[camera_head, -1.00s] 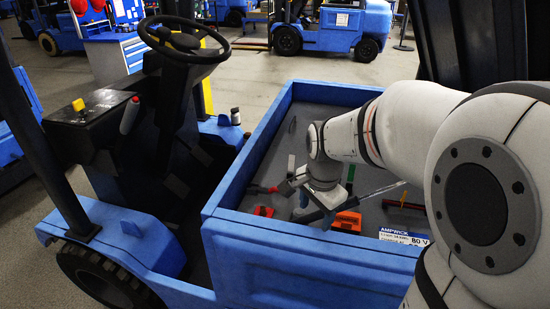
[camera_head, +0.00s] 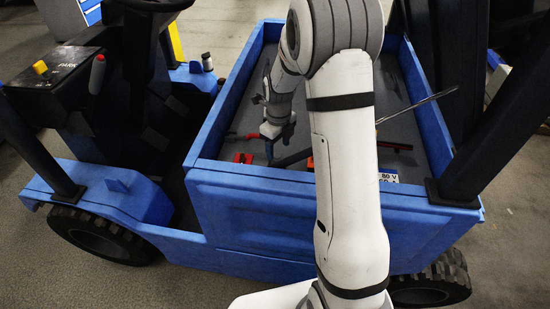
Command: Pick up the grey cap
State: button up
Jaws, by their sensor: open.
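I cannot make out a grey cap for certain in the head view; it may be hidden by my arm or too small to tell. My gripper (camera_head: 271,152) hangs low inside the blue truck's grey-floored bed (camera_head: 228,120), near the bed's front-left part. Its jaws are open, and I see nothing held between them. My arm crosses the middle of the view and hides part of the bed floor.
A thin metal rod (camera_head: 418,105) slants up at the right. Blue bed walls (camera_head: 250,205) surround the floor.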

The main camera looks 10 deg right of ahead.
aim_at(277, 155)
jog(key=f, duration=0.2)
jog(key=f+p, duration=0.1)
jog(key=f, duration=0.2)
jog(key=shift+w+a+f, duration=0.1)
jog(key=shift+a+f, duration=0.05)
jog(key=shift+a, duration=0.05)
jog(key=c, duration=0.8)
